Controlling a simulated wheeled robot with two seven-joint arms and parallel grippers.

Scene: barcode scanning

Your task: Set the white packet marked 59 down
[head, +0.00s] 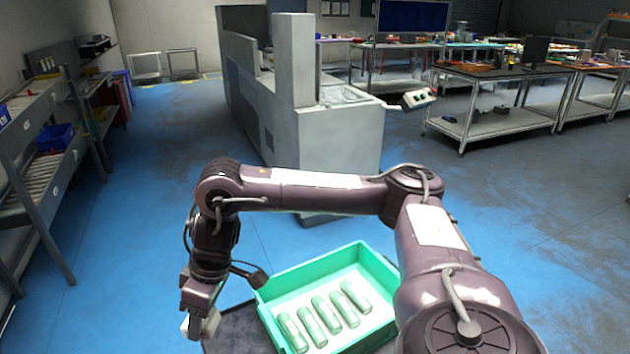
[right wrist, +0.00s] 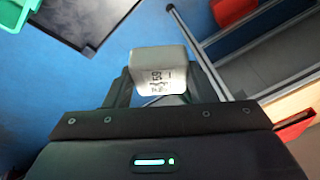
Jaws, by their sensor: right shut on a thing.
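My right gripper (right wrist: 155,98) is shut on the white packet (right wrist: 158,68), which shows the marking 59 in the right wrist view. In the head view the right gripper (head: 198,318) hangs low at the left of the green tray, and a small pale part of the packet (head: 187,323) shows beside it. The packet is beside the dark table surface (head: 240,328); I cannot tell whether it touches anything below. My left gripper is not in view.
A green tray (head: 285,277) holding several pale cylinders (head: 326,313) stands right of the gripper. A shelf rack (head: 45,150) stands at the left. A large grey machine (head: 325,135) is behind. Blue floor lies between them.

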